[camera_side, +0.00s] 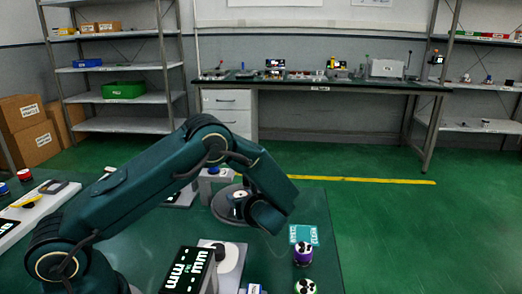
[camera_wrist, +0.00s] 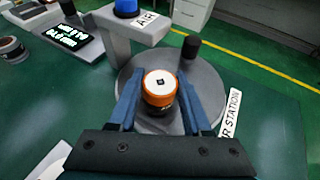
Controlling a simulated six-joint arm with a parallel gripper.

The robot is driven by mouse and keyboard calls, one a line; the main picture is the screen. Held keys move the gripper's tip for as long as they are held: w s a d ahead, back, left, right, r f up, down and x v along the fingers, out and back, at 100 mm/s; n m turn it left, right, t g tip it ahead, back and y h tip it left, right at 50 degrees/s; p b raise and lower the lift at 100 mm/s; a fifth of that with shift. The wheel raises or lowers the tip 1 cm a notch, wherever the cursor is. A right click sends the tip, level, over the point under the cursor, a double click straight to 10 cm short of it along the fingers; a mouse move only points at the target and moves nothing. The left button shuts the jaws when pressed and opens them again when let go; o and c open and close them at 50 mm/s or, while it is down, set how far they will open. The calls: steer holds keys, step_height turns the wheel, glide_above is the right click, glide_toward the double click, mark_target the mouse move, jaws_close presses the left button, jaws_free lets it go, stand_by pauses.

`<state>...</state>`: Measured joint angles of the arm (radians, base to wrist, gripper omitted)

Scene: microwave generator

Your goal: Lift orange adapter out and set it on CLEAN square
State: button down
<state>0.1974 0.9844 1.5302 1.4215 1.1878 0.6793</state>
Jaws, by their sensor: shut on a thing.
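The orange adapter (camera_wrist: 159,98) has a white top with a small dark square mark. It stands between the two blue fingers of my gripper (camera_wrist: 160,84), which are shut on it. It is over the round grey base of a station (camera_wrist: 120,88); whether its bottom touches the base is hidden. In the side view my gripper reaches down at this station's base (camera_side: 222,210), and the adapter is mostly hidden there. A teal square with white lettering (camera_side: 304,234) lies to the right on the bench; its words are too small to read surely.
A purple piece with a white-and-black top (camera_side: 303,256) stands in front of the teal square, with a green-topped piece (camera_side: 305,287) nearer. A grey arm with a blue knob (camera_wrist: 126,8) overhangs the station. A dark post (camera_wrist: 190,52) rises behind the adapter. A display (camera_side: 187,271) stands in front.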

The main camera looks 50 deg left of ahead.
step_height(320, 180, up, 8)
steer(key=shift+r, duration=0.25)
steer(key=shift+w+r, duration=0.25)
steer(key=shift+r, duration=0.05)
steer(key=w+r+m+t, duration=0.1)
steer(key=w+m+t, duration=0.1)
steer(key=w, duration=0.1)
steer(key=m+t+h, duration=0.7)
steer(key=m+h, duration=0.4)
steer(key=h, duration=0.1)
glide_above(304, 234)
step_height(304, 234, down, 5)
steer(key=shift+m, duration=0.3)
steer(key=shift+s+f, duration=0.1)
steer(key=shift+f, duration=3.55)
steer(key=shift+f, duration=0.1)
steer(key=shift+c, duration=1.7)
jaws_free()
steer(key=shift+f, duration=0.1)
